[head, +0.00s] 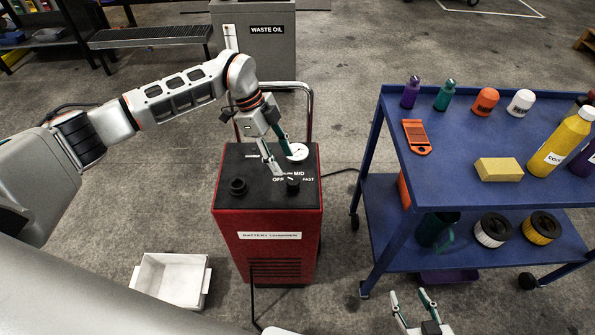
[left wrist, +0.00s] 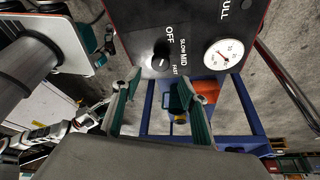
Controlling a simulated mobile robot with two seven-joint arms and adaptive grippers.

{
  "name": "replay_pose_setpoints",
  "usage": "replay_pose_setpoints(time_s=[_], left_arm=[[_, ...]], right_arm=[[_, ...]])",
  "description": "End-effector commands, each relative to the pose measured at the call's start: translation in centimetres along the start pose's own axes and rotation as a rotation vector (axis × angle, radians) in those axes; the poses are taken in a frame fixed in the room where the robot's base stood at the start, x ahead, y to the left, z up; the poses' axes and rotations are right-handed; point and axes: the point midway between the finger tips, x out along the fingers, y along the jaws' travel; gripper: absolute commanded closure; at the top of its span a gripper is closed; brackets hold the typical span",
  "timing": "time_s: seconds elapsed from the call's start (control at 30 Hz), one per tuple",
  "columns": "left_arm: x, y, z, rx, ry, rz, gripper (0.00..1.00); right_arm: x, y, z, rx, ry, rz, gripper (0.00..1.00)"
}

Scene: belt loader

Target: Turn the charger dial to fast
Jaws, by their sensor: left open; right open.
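The red battery charger (head: 268,225) stands on the floor with a black top panel. Its black dial (head: 293,187) sits at the panel's right front, with OFF, MID and FAST labels visible around it. The dial (left wrist: 161,57) also shows in the left wrist view, ringed by OFF, SLOW, MID and FAST; its exact setting is too small to read surely. My left gripper (head: 282,163) is open and empty above the panel, just behind the dial. In the left wrist view its fingers (left wrist: 159,83) are spread, with the dial beyond them. My right gripper (head: 408,297) is open and empty at the bottom edge.
A round gauge (head: 298,152) and a second black knob (head: 238,187) are on the panel. A blue cart (head: 395,185) with bottles and a sponge stands right. A white bin (head: 140,278) lies front left. A grey waste oil box (head: 275,55) stands behind.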

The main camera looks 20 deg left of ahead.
Motion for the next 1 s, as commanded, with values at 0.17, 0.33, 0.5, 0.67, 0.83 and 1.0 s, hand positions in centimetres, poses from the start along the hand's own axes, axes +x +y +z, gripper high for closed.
replay_pose_setpoints(time_s=[0.17, 0.33, 0.5, 0.67, 0.83, 1.0], left_arm=[[1.6, 0.1, 0.2, -0.007, -0.007, 0.003, 0.57], [4.3, 0.0, 0.1, -0.005, -0.004, 0.002, 0.57], [6.5, 0.0, 0.1, -0.004, -0.005, 0.001, 0.57], [7.5, 0.0, 0.1, -0.003, -0.004, 0.001, 0.57], [7.7, 0.0, 0.2, -0.003, -0.004, -0.001, 0.57], [7.7, 0.0, 0.1, -0.003, -0.004, 0.000, 0.73]], right_arm=[[-0.1, 0.1, -0.3, -0.001, 0.003, 0.001, 0.57], [-0.2, 0.2, -0.4, -0.003, 0.004, 0.001, 0.57], [-0.2, 0.2, -0.4, -0.003, 0.004, 0.001, 0.57], [-0.2, 0.2, -0.4, -0.003, 0.003, 0.001, 0.57], [-0.2, 0.2, -0.4, -0.004, 0.003, 0.001, 0.57], [-0.2, 0.2, -0.3, -0.004, 0.001, 0.001, 0.57]])
